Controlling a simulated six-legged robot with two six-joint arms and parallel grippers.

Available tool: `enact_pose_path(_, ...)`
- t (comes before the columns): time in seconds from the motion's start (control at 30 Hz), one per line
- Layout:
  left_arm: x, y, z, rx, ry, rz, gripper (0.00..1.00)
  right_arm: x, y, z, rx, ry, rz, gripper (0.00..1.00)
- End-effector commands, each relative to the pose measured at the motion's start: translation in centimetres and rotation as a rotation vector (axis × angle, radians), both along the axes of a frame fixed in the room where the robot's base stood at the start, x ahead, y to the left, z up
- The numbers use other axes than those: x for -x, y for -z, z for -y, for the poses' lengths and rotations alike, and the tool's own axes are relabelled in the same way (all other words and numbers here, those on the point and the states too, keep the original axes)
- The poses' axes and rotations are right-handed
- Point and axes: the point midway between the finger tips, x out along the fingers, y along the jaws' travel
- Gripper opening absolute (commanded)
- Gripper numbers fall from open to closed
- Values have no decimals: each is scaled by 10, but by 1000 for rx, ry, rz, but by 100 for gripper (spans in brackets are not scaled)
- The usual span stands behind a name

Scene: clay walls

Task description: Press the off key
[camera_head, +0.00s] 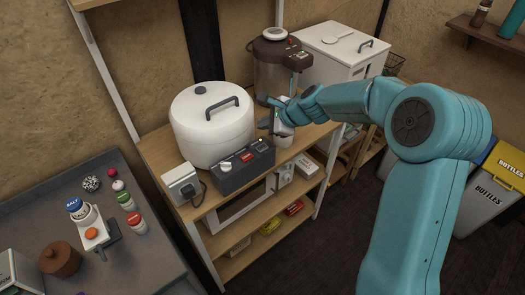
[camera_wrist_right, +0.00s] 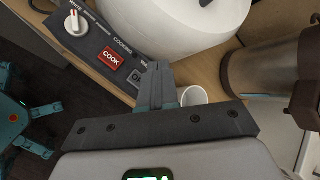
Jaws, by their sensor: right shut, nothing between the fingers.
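The rice cooker's grey control panel (camera_head: 243,165) stands on the wooden shelf in front of the white round cooker (camera_head: 212,122). In the right wrist view the panel (camera_wrist_right: 92,35) shows a white dial, a red COOK key (camera_wrist_right: 111,59) and a dark key with white lettering (camera_wrist_right: 136,77), which looks like the off key. My fingers partly cover that dark key's right side. My right gripper (camera_head: 272,112) is shut and empty, right of the panel and above a white cup; it also shows in the right wrist view (camera_wrist_right: 157,76). I cannot tell whether it touches anything. My left gripper is out of view.
The white cup (camera_wrist_right: 194,96) is close beside my right fingers. A brown and steel urn (camera_head: 272,62) stands behind, with a white bin (camera_head: 335,50) to its right. A white plug box (camera_head: 182,184) sits left of the panel. Jars stand on the grey counter (camera_head: 150,270).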

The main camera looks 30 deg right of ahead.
Motion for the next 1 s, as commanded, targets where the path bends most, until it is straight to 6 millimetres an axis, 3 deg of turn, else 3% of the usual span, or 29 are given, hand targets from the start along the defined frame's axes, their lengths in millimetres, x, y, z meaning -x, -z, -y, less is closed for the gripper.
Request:
enact_pose_path(0.03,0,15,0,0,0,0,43,-1,15,0,0,-1,-1,0)
enact_pose_path(0.2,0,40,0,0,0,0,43,-2,41,1,0,-1,-1,0)
enact_pose_path(0.4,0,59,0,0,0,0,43,-2,61,1,-1,-1,1,0)
enact_pose_path(1.0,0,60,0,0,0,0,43,-2,62,1,-1,-1,1,0)
